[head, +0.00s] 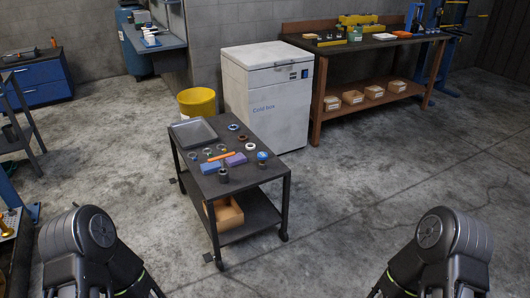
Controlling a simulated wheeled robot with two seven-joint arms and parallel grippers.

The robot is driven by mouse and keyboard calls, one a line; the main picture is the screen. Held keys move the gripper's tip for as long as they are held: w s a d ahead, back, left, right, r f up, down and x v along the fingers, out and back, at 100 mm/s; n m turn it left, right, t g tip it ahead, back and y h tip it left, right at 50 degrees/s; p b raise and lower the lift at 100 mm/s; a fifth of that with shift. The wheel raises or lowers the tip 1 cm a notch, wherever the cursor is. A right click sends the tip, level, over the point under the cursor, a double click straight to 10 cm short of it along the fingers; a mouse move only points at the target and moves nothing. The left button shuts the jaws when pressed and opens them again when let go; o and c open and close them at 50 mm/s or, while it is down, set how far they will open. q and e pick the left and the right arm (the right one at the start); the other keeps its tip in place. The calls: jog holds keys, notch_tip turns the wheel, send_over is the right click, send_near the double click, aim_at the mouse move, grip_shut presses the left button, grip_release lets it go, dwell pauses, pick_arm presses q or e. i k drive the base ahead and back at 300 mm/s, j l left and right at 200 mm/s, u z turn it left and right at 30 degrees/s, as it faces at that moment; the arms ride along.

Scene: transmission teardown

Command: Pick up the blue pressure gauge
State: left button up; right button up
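A small round blue item that looks like the blue pressure gauge (262,156) stands near the right end of the dark wheeled cart's top (262,181). It is small in the head view, so its dial cannot be made out. My two arms show at the lower left and lower right, well apart from the cart. Neither gripper is in the picture.
The cart top also holds a grey tray (193,133), a blue block (210,167), a purple block (236,159), an orange tool (221,156) and several rings. A yellow bin (197,103) and white chest (266,95) stand behind. The floor between my arms and the cart is clear.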

aim_at(263, 157)
jog(key=i+l+u, duration=0.1)
jog(key=i+l, duration=0.7)
jog(key=i+l+u, duration=0.1)
jog(key=i+l, duration=0.75)
jog(key=i+l+u, duration=0.15)
jog(key=i+l, duration=0.75)
